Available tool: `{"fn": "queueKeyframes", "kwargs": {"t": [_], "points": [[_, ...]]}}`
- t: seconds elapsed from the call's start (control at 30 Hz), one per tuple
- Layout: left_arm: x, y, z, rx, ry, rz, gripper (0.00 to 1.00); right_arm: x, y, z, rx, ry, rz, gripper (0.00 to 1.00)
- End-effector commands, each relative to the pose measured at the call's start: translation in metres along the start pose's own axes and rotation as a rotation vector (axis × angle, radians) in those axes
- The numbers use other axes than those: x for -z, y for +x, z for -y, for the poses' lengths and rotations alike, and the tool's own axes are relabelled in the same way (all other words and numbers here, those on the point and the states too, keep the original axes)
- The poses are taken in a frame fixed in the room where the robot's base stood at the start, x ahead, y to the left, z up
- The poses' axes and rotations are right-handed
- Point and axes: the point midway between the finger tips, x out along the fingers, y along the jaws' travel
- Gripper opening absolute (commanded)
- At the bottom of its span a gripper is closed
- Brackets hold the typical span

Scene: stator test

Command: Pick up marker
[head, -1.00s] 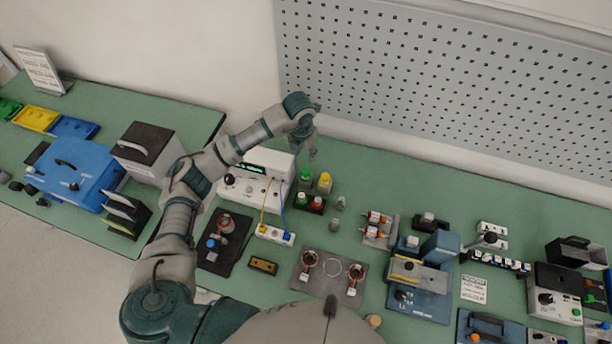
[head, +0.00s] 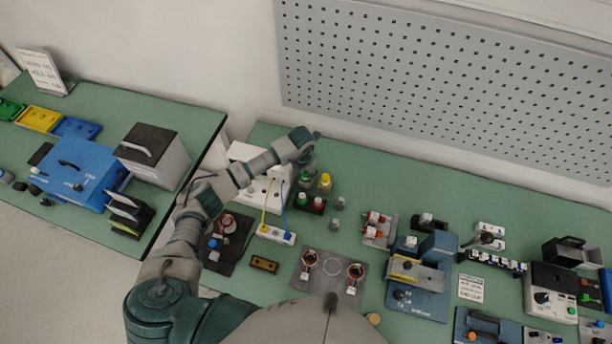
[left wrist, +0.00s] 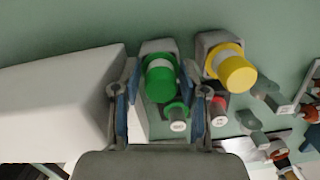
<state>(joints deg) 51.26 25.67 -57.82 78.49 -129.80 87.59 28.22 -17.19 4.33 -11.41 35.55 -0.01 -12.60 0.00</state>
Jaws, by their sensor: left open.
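Two capped items that look like markers stand upright in grey holders beside the white instrument: a green one (head: 306,178) and a yellow one (head: 325,182). In the left wrist view the green-capped marker (left wrist: 160,78) shows between the two fingers, with the yellow-capped marker (left wrist: 233,68) just outside the right finger. My left gripper (head: 308,162) is open and over the green marker, partly hiding it in the head view. I cannot tell whether the fingers touch it. My right gripper is not in view.
The white instrument (head: 243,152) stands close on the left of my gripper. A red and green button box (head: 311,204) sits just in front of the markers. Small grey pieces (head: 340,202) stand to the right. The pegboard (head: 430,85) rises behind; the bench between is clear.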

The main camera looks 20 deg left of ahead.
Motion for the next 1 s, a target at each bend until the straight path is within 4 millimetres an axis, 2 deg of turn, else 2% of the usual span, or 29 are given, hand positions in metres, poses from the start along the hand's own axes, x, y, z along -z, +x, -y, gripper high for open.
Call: {"fn": "queueKeyframes", "kwargs": {"t": [0.07,0.1,0.2,0.27,0.57,0.67,1.0], "points": [[0.0,0.0,0.0,0.0,0.0,0.0,0.43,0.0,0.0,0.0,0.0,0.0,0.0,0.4],[0.0,0.0,0.0,0.0,0.0,0.0,0.38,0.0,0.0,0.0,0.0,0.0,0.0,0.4],[0.0,0.0,0.0,0.0,0.0,0.0,0.13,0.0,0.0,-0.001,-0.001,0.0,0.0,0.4],[0.0,0.0,0.0,0.0,0.0,-0.001,0.0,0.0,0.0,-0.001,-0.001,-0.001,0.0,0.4],[0.0,0.0,0.0,0.0,0.0,-0.002,0.0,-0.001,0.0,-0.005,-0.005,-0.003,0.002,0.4],[-0.001,-0.006,0.0,0.0,0.0,0.001,0.0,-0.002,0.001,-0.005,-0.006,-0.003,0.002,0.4],[-0.009,-0.073,0.0,-0.001,0.001,0.003,0.0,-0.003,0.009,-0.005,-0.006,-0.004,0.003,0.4]]}}
